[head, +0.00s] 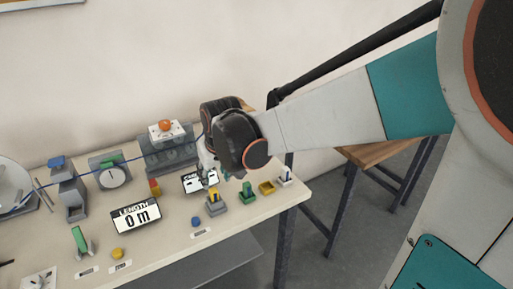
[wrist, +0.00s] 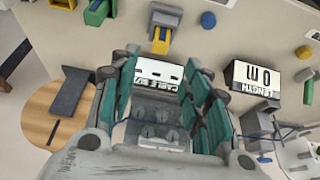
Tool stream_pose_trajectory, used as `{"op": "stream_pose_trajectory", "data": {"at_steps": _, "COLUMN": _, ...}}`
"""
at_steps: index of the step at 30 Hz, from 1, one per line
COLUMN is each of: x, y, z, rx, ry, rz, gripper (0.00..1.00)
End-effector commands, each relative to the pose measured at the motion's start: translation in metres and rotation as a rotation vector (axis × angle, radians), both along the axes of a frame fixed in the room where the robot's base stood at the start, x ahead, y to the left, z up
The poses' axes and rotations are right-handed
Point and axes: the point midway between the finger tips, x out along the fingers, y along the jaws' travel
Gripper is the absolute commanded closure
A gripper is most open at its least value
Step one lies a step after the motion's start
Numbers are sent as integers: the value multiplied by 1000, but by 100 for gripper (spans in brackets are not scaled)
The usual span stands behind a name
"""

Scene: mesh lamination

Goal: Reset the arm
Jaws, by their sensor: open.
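My gripper (wrist: 165,90) is open, its two teal-padded fingers apart with nothing held between them. In the head view my gripper (head: 210,172) hangs over the table near its right part, partly hidden by my wrist. A small white sign (head: 193,184) with dark lettering sits below it; in the wrist view this sign (wrist: 160,72) shows between the fingers. I cannot tell whether the fingers touch it.
The beige table (head: 160,230) holds a length display (head: 136,216), a dial gauge (head: 113,175), an orange button on a grey box (head: 165,126), a grey block with a yellow part (head: 215,205), a green piece (head: 248,192) and a blue knob (head: 196,221). A wooden stool (wrist: 58,112) stands off the table.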

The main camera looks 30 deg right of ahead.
Motion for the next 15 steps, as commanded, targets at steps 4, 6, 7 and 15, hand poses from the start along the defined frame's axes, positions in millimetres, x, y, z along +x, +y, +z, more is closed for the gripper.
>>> {"op": "stream_pose_trajectory", "data": {"at_steps": 4, "x": -7, "y": 1, "z": 8, "rx": 0, "ry": 0, "rz": 1, "gripper": 56}}
{"op": "stream_pose_trajectory", "data": {"at_steps": 6, "x": -8, "y": 0, "z": 10, "rx": 0, "ry": 0, "rz": 1, "gripper": 56}}
{"op": "stream_pose_trajectory", "data": {"at_steps": 7, "x": -8, "y": 0, "z": 10, "rx": 0, "ry": 0, "rz": 1, "gripper": 56}}
{"op": "stream_pose_trajectory", "data": {"at_steps": 15, "x": -8, "y": 0, "z": 10, "rx": 0, "ry": 0, "rz": 1, "gripper": 56}}
